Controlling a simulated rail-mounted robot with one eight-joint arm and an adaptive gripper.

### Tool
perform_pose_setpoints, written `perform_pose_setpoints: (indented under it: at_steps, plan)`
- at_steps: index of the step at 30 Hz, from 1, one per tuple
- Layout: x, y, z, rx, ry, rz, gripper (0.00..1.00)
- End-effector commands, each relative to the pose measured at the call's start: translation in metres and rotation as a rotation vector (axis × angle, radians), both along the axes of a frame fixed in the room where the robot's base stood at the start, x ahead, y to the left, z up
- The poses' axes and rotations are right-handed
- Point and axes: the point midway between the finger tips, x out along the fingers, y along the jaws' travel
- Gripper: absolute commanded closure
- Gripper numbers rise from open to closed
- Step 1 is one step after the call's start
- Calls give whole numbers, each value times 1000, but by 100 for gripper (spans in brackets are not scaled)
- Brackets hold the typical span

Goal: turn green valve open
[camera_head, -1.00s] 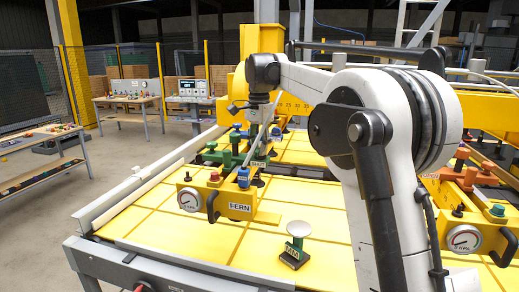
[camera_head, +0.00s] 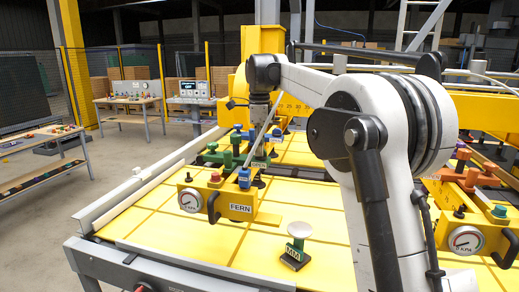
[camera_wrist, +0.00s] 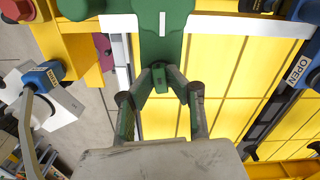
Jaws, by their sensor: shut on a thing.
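The green valve (camera_head: 228,158) stands on the yellow lifter frame in the head view, partly behind other fittings. In the wrist view its green body (camera_wrist: 160,28) with a white stripe fills the top middle. My gripper (camera_wrist: 161,84) is directly below that body in the picture, with its fingers drawn together and shut on the valve's green handle (camera_wrist: 159,76). The fingers hide most of the handle. In the head view my gripper is small and partly hidden, so the grip and the valve's exact angle are unclear there.
A blue valve handle marked OPEN (camera_wrist: 298,68) is at the right of the wrist view, and another blue handle (camera_wrist: 42,78) at the left.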

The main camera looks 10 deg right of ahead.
Motion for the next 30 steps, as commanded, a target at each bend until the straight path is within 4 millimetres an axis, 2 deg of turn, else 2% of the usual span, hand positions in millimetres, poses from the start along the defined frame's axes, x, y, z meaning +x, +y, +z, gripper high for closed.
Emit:
perform_pose_setpoints:
  at_steps: [12,28,29,30]
  plan:
    - [1,-1,0,0,-1,-172,100]
    - [1,-1,0,0,-1,-191,100]
    - [1,-1,0,0,-1,-191,83]
    - [1,-1,0,0,-1,-191,77]
